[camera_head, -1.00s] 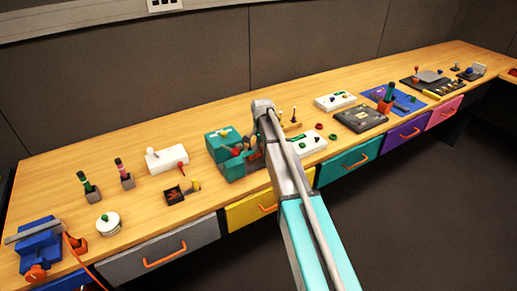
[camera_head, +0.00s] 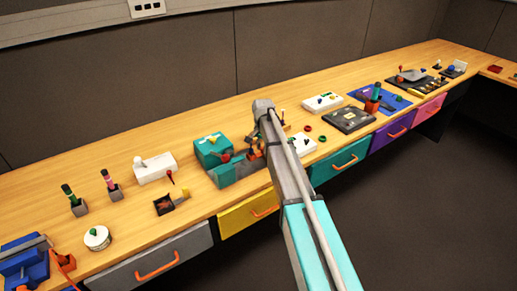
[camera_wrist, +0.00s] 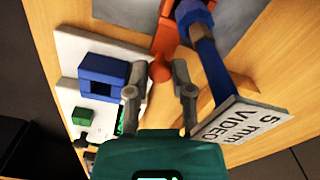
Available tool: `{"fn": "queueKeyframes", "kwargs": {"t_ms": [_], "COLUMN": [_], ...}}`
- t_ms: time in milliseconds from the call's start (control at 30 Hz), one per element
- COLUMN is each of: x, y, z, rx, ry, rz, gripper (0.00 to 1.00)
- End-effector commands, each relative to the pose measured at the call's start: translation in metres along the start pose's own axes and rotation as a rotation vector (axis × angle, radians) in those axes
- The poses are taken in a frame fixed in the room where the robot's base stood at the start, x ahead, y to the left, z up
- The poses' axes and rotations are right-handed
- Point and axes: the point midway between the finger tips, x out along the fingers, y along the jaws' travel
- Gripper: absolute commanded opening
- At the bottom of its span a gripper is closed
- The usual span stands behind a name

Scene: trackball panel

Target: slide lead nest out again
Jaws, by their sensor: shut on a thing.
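In the wrist view the two grey fingers of my gripper (camera_wrist: 161,82) are closed about a round orange-red knob (camera_wrist: 160,71). The knob sits at the end of an orange piece (camera_wrist: 169,32) that runs up out of the picture over a grey surface. In the head view a teal fixture (camera_head: 213,149) stands on the bench, with a grey bed and orange-red parts (camera_head: 253,151) at its right. My forearm hides part of this area and my fingers do not show clearly there. I cannot tell for sure which part is the lead nest.
A white panel with a blue block (camera_wrist: 103,77) lies left. In the head view a white box (camera_head: 155,168) and small tray (camera_head: 170,203) stand left of the fixture.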

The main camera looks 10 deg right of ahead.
Motion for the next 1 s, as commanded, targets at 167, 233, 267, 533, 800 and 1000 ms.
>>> {"fn": "queueKeyframes", "kwargs": {"t_ms": [167,233,267,533,800,1000], "x": [0.0002,0.0002,0.0002,0.0001,0.0000,0.0000], "y": [0.0040,0.0039,0.0037,0.0011,-0.0020,-0.0031], "z": [-0.0013,-0.0012,-0.0011,0.0007,0.0031,0.0037], "rx": [0.000,0.000,0.000,-0.004,-0.008,-0.009], "ry": [0.004,0.004,0.004,0.005,0.004,0.003], "rz": [0.011,0.011,0.011,0.010,0.007,0.006], "gripper": [0.00,0.00,0.00,0.65,0.65,0.65]}}
